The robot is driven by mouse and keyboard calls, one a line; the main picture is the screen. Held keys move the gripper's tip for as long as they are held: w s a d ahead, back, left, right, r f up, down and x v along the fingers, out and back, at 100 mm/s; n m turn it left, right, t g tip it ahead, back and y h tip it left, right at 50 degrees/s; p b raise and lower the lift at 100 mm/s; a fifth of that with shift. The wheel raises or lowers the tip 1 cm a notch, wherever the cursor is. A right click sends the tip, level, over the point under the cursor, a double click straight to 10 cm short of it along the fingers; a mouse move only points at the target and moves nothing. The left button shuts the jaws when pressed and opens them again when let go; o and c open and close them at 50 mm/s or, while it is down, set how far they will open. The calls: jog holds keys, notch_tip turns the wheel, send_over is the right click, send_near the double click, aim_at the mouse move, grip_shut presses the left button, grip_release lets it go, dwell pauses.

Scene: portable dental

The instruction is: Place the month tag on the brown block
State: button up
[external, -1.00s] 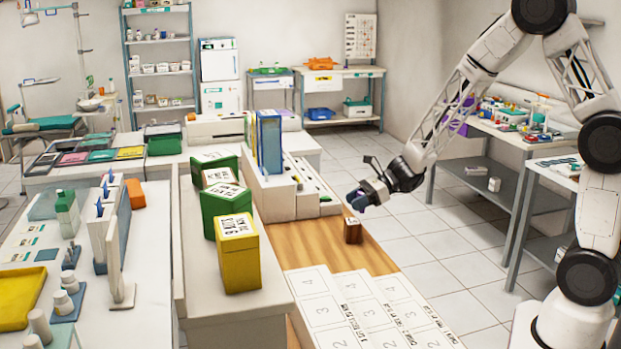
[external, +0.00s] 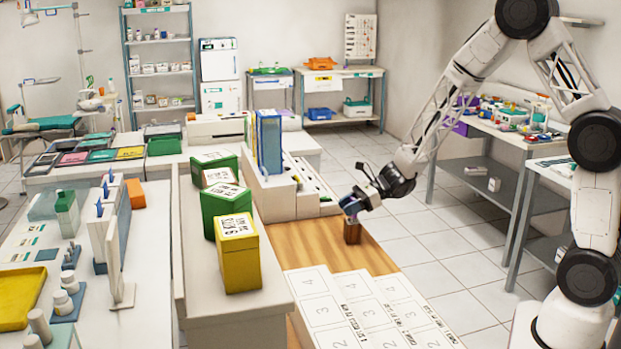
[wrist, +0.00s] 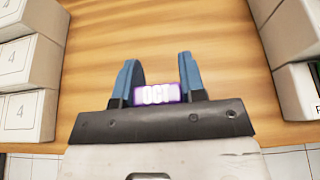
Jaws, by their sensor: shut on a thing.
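The month tag (wrist: 156,95) is a small purple strip with white letters reading "OCT". It sits between the blue fingers of my gripper (wrist: 158,72) in the wrist view, and my gripper is shut on it. In the external view my gripper (external: 352,206) is just above the brown block (external: 352,234). The block is small and dark and stands on the wooden table top. The gripper overlaps its top there, so I cannot tell whether anything touches it. The block cannot be made out in the wrist view.
The wooden table top (external: 313,244) is bare around the block. White numbered boxes (external: 330,312) stand at its near end. A white organiser (external: 268,198) with blue folders stands to the left, with green and yellow boxes (external: 237,262) beside it.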

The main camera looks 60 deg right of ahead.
jog(key=shift+f, duration=0.65)
jog(key=shift+f, duration=0.15)
jog(key=o, duration=0.9)
jog(key=shift+r, duration=0.2)
jog(key=v, duration=1.2)
